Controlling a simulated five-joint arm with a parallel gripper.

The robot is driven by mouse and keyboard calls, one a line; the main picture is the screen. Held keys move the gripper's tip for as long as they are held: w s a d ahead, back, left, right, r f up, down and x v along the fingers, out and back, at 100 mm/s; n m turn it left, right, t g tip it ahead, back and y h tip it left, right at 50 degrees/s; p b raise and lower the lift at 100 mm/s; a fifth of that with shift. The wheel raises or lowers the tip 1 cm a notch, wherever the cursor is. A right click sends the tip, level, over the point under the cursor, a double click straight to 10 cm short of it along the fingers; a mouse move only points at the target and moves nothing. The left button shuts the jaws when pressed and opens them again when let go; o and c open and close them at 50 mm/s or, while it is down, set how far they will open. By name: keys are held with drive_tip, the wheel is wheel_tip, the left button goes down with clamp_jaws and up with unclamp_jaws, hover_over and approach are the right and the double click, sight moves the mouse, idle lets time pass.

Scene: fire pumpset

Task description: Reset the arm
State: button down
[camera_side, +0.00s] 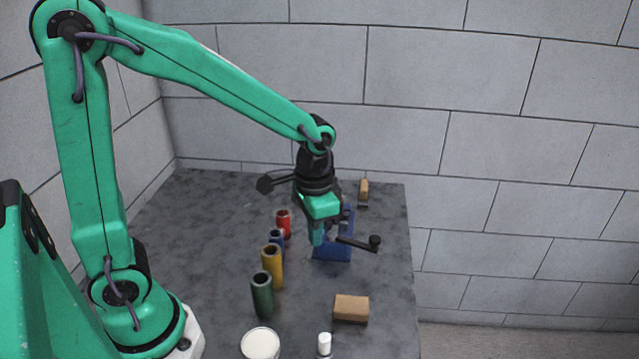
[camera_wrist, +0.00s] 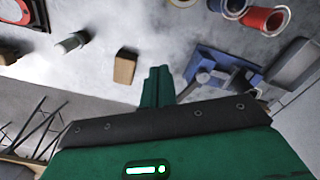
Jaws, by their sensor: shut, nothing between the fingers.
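My green arm reaches out over the dark grey table (camera_side: 190,215). My gripper (camera_side: 317,241) hangs down, shut and empty, just left of and overlapping a blue stand (camera_side: 333,252) in the side view. In the wrist view the closed fingers of my gripper (camera_wrist: 157,84) point onto the table, with the blue stand (camera_wrist: 215,72) to the right and a tan block (camera_wrist: 125,66) to the left. I cannot tell from these views whether the fingers touch the stand.
A red cylinder (camera_side: 284,222), a blue cylinder (camera_side: 277,239), a yellow cylinder (camera_side: 272,268) and a green cylinder (camera_side: 262,297) stand in a row. A tan block (camera_side: 350,309), white bottle (camera_side: 324,344) and white round container (camera_side: 260,344) are in front. Another tan piece (camera_side: 364,188) is behind.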

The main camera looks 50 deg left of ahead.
drive_tip(key=s+a+r+n+t, duration=0.1)
drive_tip(key=s+a+r+t, duration=0.1)
drive_tip(key=s+r, duration=0.3)
drive_tip(key=s+a+r+n+t, duration=0.2)
drive_tip(key=s+r+t, duration=0.1)
drive_tip(key=s+r, duration=0.2)
drive_tip(key=shift+s+a+r+t, duration=0.25)
drive_tip(key=shift+a+r+t, duration=0.1)
drive_tip(key=shift+r, duration=0.5)
